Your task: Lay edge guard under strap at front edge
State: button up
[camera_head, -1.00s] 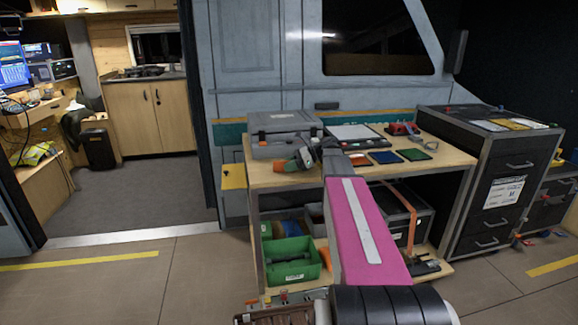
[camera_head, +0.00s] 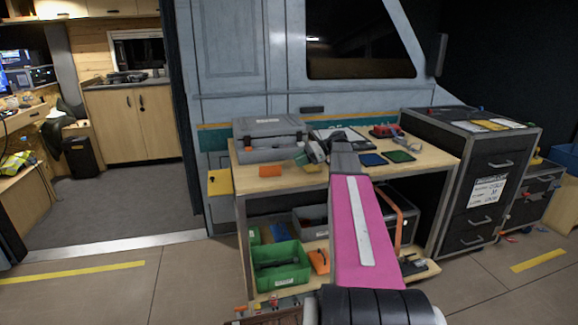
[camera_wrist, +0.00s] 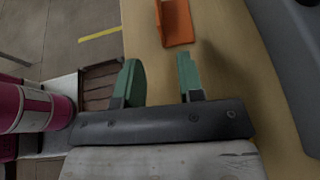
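An orange angled piece (camera_head: 270,171), which looks like the edge guard, lies at the front left edge of the workbench top, before the grey case. In the wrist view the orange piece (camera_wrist: 178,24) lies beyond my fingertips on the pale wood, clear of both. My gripper (camera_wrist: 160,66) is open, with two green fingers apart and nothing between them. In the head view my gripper (camera_head: 304,161) is over the bench, right of the orange piece, partly hidden by my arm. An orange strap (camera_head: 399,222) runs over the dark case on the lower shelf, partly behind my arm.
The grey case (camera_head: 268,138) stands on the workbench (camera_head: 432,158). Blue and green flat pieces (camera_head: 400,156) and a red item (camera_head: 384,131) lie to the right. A green bin (camera_head: 281,266) is on the lower shelf. A drawer cabinet (camera_head: 490,165) stands right.

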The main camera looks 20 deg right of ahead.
aim_at(270, 167)
jog(key=a+r+h, duration=0.4)
jog(key=a+r, duration=0.1)
jog(key=r, duration=0.1)
jog(key=x, duration=0.5)
jog(key=shift+s+f, duration=0.15)
jog(key=shift+f, duration=0.1)
jog(key=shift+d+f+x, duration=0.15)
jog(key=shift+x, duration=0.75)
jog(key=shift+d+f+x, duration=0.15)
jog(key=shift+x, duration=0.8)
jog(key=shift+d+f+x, duration=0.15)
jog(key=shift+x, duration=0.75)
jog(key=shift+w, duration=0.2)
grip_shut()
